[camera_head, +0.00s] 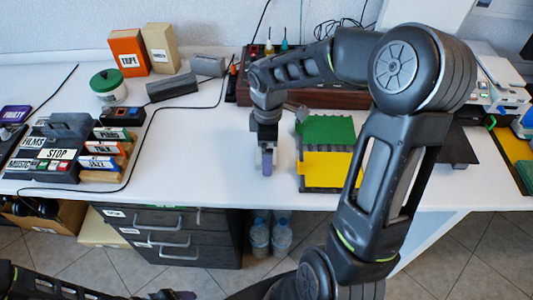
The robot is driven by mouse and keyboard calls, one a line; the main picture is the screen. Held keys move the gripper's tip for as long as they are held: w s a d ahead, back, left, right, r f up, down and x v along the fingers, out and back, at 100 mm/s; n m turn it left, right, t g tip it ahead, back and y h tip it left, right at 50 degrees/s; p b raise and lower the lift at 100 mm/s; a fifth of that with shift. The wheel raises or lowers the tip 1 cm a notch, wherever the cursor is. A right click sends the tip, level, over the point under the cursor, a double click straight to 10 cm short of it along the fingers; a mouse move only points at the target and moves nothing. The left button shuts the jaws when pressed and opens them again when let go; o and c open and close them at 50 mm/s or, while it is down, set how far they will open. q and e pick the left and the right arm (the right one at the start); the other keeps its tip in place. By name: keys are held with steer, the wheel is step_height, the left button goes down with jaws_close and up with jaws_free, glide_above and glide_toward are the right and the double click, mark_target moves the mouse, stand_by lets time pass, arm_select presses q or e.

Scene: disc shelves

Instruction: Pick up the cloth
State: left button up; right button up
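No cloth can be made out for certain. My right arm reaches in from the right and crosses over the table, hiding part of this area. My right gripper (267,163) points down just left of the yellow piece, apart from it. A small purple-grey bit shows at its tips; whether it is open or shut is unclear. My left arm lies low at the bottom left, its gripper not clearly visible.
An orange box (129,53), a tan box (161,48) and a green-lidded jar (108,87) stand at the back left. A labelled black device (50,150) sits at the left. Black drawers (170,235) are under the table.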

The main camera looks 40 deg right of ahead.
stand_by(0.4)
steer(key=c, duration=1.4)
step_height(320, 180, up, 10)
steer(key=shift+p, duration=0.45)
stand_by(0.4)
